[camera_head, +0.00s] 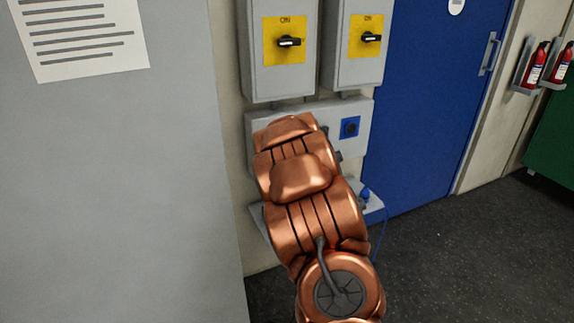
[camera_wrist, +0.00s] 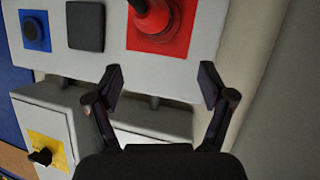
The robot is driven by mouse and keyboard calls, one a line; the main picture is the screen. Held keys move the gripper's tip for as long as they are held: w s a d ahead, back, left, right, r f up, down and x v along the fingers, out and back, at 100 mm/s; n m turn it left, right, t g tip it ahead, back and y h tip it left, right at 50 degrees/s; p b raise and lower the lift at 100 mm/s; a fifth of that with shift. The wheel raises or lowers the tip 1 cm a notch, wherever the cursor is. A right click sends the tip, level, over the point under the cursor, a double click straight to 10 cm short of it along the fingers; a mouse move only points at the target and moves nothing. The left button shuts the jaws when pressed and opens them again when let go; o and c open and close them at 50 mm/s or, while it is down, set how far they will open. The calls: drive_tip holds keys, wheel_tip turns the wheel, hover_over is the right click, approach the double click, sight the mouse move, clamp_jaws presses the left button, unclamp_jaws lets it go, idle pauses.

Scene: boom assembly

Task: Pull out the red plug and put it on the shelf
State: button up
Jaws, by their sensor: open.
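The red plug (camera_wrist: 152,12) sits in a red square socket (camera_wrist: 178,38) on the light grey panel, at the top of the wrist view and partly cut off by its edge. My gripper (camera_wrist: 159,80) is open and empty, its two fingers apart below the red socket in that view. In the head view, my copper-coloured arm hides the red plug and my gripper. The grey shelf (camera_head: 257,220) is below the panel (camera_head: 258,140), mostly behind my arm.
A blue plug (camera_head: 365,194) with a cable rests at the shelf's right end. A blue socket (camera_head: 349,127) is on the panel. Two switch boxes (camera_head: 278,78) (camera_head: 353,72) hang above. A blue door (camera_head: 425,100) is at right, and a large grey surface (camera_head: 110,190) at left.

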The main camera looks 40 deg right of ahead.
drive_tip(key=w+d+f+t+y+b, duration=0.1)
drive_tip(key=d+f+t+b, duration=0.1)
drive_tip(key=d+f+t, duration=0.3)
wheel_tip(320, 180, down, 2)
drive_tip(key=shift+n+y, duration=0.4)
drive_tip(key=shift+w, duration=0.25)
drive_tip(key=shift+x, duration=4.35)
drive_tip(key=shift+r, duration=0.2)
drive_tip(key=shift+c, duration=0.3)
clamp_jaws()
